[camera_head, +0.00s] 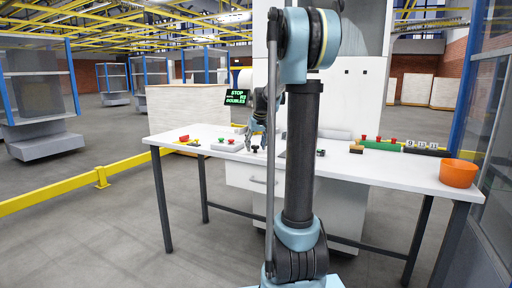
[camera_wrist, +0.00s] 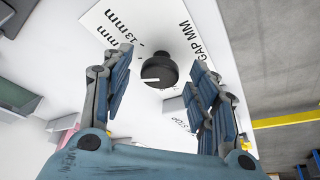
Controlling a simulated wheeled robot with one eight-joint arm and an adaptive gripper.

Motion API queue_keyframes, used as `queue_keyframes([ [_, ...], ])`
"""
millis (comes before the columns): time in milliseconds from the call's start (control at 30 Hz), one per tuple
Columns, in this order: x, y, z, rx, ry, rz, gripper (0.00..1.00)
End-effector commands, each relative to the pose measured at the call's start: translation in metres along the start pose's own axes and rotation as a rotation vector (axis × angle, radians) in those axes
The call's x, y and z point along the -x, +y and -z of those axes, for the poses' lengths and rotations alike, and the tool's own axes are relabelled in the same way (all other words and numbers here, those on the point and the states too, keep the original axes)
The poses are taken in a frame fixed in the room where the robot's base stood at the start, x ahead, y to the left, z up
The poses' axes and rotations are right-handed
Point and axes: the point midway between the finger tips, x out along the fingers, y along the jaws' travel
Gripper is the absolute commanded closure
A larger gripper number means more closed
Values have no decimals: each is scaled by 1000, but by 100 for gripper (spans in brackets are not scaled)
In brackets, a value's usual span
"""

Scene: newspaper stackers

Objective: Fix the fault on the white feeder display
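A small dark display (camera_head: 238,97) stands behind the white table and reads "STOP" and "DOUBLES" in green, with a smaller line too small to read. A black round knob (camera_wrist: 159,70) with a white pointer line sits on a white plate (camera_wrist: 165,22) printed "GAP MM" and mm marks, one reading "13 mm". My gripper (camera_wrist: 162,62) is open, its fingers on either side of the knob; I see no contact. In the head view my gripper (camera_head: 258,138) points down over the table, left of my arm column, and hides what lies under it.
The white table (camera_head: 205,152) carries a yellow block with a red button (camera_head: 186,140), a box with red and green buttons (camera_head: 225,142), a green strip with red buttons (camera_head: 380,145) and an orange bucket (camera_head: 458,173). A yellow rail (camera_head: 75,193) runs at left.

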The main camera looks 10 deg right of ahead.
Motion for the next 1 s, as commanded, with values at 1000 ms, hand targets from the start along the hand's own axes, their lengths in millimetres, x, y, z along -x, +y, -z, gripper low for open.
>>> queue_keyframes([
  [1000,112,0,0,-1,-1,0,46],
])
